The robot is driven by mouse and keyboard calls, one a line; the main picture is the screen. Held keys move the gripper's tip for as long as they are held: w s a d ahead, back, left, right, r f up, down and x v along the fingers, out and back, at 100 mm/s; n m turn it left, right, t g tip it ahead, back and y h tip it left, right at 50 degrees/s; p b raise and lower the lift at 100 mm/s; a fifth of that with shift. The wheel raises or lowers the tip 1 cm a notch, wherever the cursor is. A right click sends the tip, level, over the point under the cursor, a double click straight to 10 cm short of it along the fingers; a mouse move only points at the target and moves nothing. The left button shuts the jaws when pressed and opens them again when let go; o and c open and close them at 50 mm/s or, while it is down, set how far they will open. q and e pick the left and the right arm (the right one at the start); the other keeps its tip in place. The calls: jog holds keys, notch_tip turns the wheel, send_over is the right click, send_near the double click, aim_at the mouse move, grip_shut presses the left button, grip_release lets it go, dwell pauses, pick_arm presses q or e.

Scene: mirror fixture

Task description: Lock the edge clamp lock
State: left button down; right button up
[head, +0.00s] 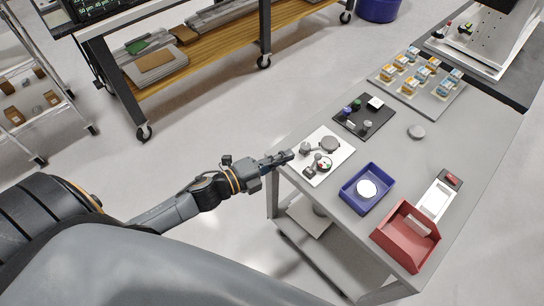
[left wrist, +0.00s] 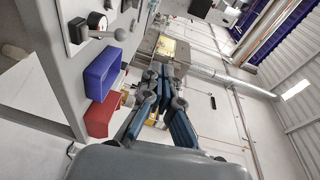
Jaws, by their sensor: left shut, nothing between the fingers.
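The mirror fixture is a white plate (head: 336,165) at the near left edge of the grey cart. It carries a round grey disc (head: 329,143), a small dial with red and green marks (head: 325,164) and small dark clamp parts (head: 306,147). I cannot tell which part is the edge clamp lock. In the left wrist view, a grey ball-ended lever (left wrist: 119,34) stands out from the fixture at upper left. My left gripper (head: 288,156) is shut and empty, at the plate's left edge; its fingers also show in the left wrist view (left wrist: 165,72). Contact cannot be told.
A blue tray (head: 347,196) with a white disc and a red bin (head: 384,237) stand on the cart's near side. A black plate with small parts (head: 365,128) lies behind the fixture. Open floor lies left of the cart.

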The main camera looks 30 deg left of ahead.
pick_arm(q)
jog(key=s+a+r, duration=0.1)
jog(key=s+r, duration=0.2)
jog(key=shift+s+a, duration=0.1)
jog(key=shift+a, duration=0.3)
pick_arm(e)
jog(key=shift+w+f, duration=0.1)
jog(key=shift+f, duration=0.15)
jog(key=shift+w, duration=0.1)
